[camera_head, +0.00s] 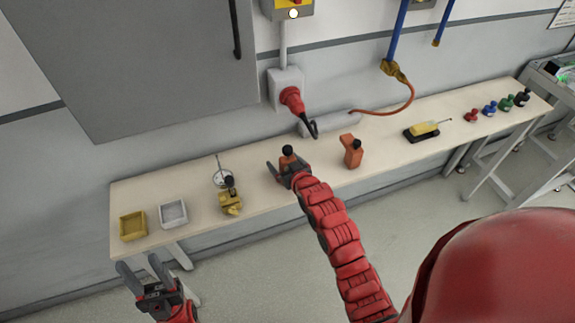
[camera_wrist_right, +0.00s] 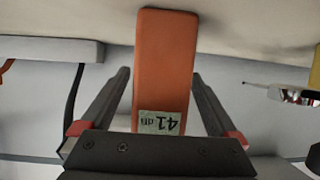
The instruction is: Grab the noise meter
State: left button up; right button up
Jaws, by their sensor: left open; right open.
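The noise meter is an orange handheld device with a black top (camera_head: 287,154), standing at the front of the long bench. In the right wrist view the orange meter (camera_wrist_right: 165,60) shows a small display reading 41 dB, upside down. My right gripper (camera_head: 290,168) is open, with one finger on each side of the meter. In the right wrist view its fingers (camera_wrist_right: 160,75) show gaps to the meter's sides. My left gripper (camera_head: 138,263) is open and empty, in front of the bench's left end.
Another orange device (camera_head: 351,151) stands just right on the bench (camera_head: 260,210). A yellow device (camera_head: 230,202), a gauge (camera_head: 222,178) and two trays, yellow (camera_head: 132,226) and grey (camera_head: 173,214), are left. A red plug (camera_head: 291,99) and cable hang behind. A yellow-black tool (camera_head: 422,131) lies right.

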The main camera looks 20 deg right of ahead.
jog(key=shift+c, duration=0.2)
grip_shut()
dwell(0.3)
